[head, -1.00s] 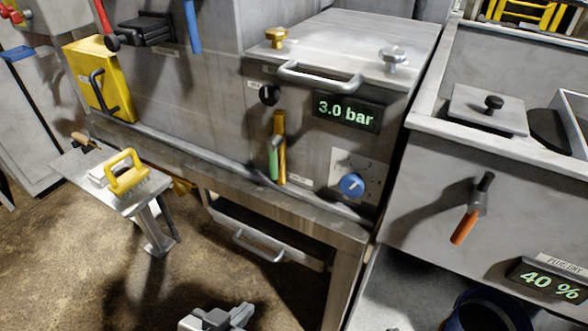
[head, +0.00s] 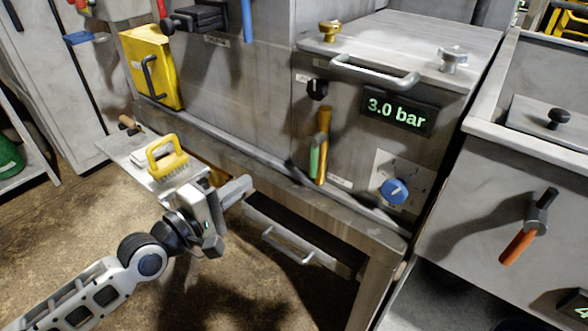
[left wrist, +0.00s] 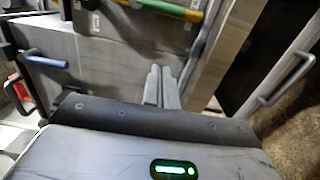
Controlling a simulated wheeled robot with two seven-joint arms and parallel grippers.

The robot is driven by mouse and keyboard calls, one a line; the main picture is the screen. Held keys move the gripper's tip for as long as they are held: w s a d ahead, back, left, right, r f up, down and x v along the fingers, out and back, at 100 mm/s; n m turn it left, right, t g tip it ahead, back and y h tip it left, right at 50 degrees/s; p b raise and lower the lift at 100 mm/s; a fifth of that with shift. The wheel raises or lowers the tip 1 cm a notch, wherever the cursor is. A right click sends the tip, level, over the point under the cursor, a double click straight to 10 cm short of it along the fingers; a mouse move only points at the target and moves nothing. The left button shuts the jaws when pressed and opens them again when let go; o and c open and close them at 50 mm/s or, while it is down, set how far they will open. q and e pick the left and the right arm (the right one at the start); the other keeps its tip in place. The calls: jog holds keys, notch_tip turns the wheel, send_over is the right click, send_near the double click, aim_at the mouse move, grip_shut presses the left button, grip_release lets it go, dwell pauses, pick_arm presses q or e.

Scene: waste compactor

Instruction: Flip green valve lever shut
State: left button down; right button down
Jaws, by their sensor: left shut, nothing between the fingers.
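The green valve lever (head: 314,161) hangs downward beside a vertical brass-coloured pipe (head: 325,125) on the front of the grey machine, below the 3.0 bar display. My left gripper (head: 243,187) is shut and empty, in front of the machine's lower ledge. It is lower and to the left of the lever, apart from it in the head view. In the left wrist view, the two closed fingers (left wrist: 161,86) point at the machine front, and the green lever (left wrist: 172,8) shows at the top edge. My right gripper is not in view.
A blue knob (head: 394,191) sits right of the lever. A drawer with a bar handle (head: 287,247) is below the ledge. A yellow-handled tool (head: 166,160) lies on a small stand behind my left arm. An orange-handled lever (head: 518,245) is on the right unit.

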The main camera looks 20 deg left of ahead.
aim_at(316, 155)
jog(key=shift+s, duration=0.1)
pick_arm(q)
jog(key=w+d+p, duration=0.1)
jog(key=w+d, duration=0.7)
jog(key=shift+w+p, duration=0.25)
jog(key=shift+p, duration=0.15)
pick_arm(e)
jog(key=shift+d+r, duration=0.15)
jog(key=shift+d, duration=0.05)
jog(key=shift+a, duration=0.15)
